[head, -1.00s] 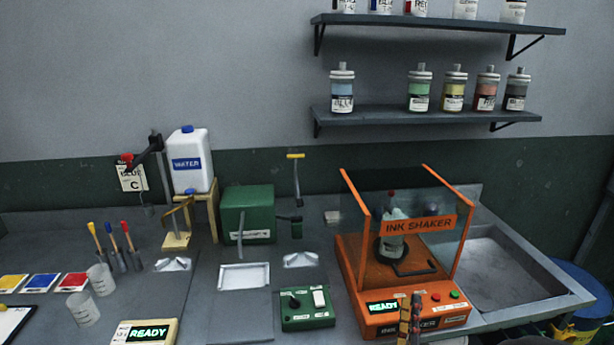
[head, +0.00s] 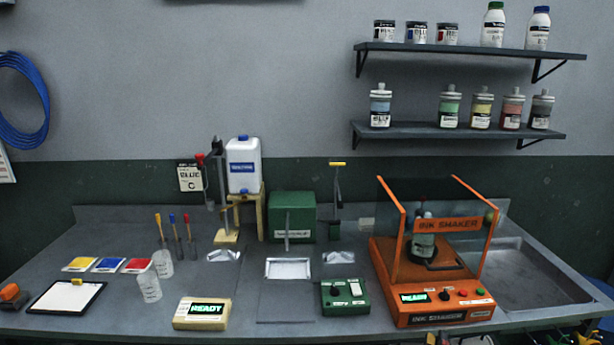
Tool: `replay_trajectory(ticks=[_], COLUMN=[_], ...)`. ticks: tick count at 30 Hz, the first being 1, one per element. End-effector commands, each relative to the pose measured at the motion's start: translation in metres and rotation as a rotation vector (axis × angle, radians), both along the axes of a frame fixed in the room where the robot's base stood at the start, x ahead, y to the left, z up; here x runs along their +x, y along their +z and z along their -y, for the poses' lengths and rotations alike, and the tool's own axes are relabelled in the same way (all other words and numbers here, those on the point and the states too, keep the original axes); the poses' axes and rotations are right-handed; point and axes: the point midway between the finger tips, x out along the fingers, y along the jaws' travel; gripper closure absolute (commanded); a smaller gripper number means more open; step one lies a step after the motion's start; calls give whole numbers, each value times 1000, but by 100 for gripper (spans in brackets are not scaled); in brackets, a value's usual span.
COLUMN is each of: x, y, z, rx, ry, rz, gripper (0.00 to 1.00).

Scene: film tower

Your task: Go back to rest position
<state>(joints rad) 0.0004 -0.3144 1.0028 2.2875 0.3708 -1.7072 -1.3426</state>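My gripper is not clearly visible in the head view; only small dark bits that I cannot make out show at the bottom edge. The orange ink shaker (head: 394,275) stands on the right of the bench, its display lit READY. A bottle (head: 424,246) with a dark top stands inside it, behind the clear guard.
The grey bench (head: 100,235) holds a scale (head: 202,313) reading READY, a green control box (head: 345,297), a green machine (head: 292,205), a water jug (head: 243,165), two clear cups (head: 149,287) and a clipboard (head: 65,297). A sink (head: 520,275) is at right. Shelves (head: 460,131) hold bottles.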

Motion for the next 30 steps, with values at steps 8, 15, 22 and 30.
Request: replay_trajectory(ticks=[8,15,22,30], x=[11,14,0,-43], y=[-56,-123,-172,-169], z=[-4,-19,-50,-87], rx=[205,488,852,1189], ry=[58,95,77,-41], rz=[-147,-351,-595,-846], gripper=[84,84,84,84])
